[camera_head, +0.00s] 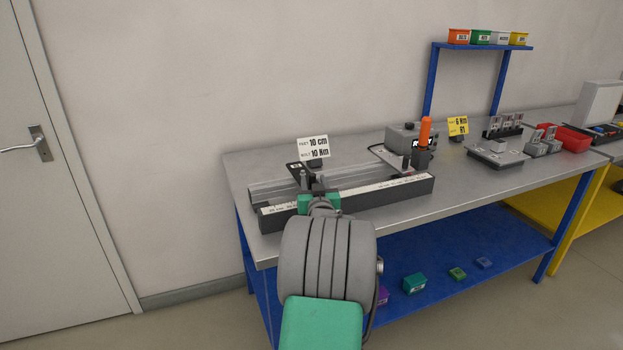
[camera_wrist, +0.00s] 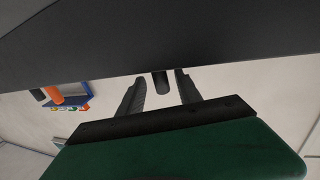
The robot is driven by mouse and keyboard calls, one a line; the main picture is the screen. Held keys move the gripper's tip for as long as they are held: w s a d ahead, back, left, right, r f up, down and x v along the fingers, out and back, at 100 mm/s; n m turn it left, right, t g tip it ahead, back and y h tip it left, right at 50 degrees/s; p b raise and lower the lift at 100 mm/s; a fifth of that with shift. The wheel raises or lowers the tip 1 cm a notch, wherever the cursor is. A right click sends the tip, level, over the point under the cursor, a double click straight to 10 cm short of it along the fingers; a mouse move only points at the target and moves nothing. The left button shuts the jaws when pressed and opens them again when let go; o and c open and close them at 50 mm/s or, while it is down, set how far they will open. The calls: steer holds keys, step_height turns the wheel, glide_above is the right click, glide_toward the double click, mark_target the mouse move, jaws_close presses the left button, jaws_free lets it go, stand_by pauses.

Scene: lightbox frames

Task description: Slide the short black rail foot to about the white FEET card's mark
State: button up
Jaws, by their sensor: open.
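The white FEET card (camera_head: 313,147) reads "FEET 10 cm" and "BOLT 10 Nm" and stands behind the left part of the rail fixture. A black piece with a small pale label (camera_head: 296,166), seemingly the short rail foot, sits at the rail's left part, partly hidden by my arm. My gripper (camera_head: 313,182) is over that part of the rail. In the wrist view my gripper (camera_wrist: 160,82) is open, with a dark rounded post (camera_wrist: 161,84) showing between its fingers. A gap shows on each side of it; I cannot tell whether it belongs to the foot.
A dark bar with a pale scale strip (camera_head: 405,191) runs along the fixture's front. An orange-handled tool (camera_head: 425,134) and a grey box (camera_head: 402,137) stand to the right. Bare bench top (camera_head: 455,176) lies right of the fixture.

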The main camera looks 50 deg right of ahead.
steer(key=x, duration=0.4)
steer(key=shift+w+d, duration=0.2)
steer(key=shift+w, duration=0.05)
steer(key=shift+c, duration=0.4)
jaws_close()
stand_by(0.7)
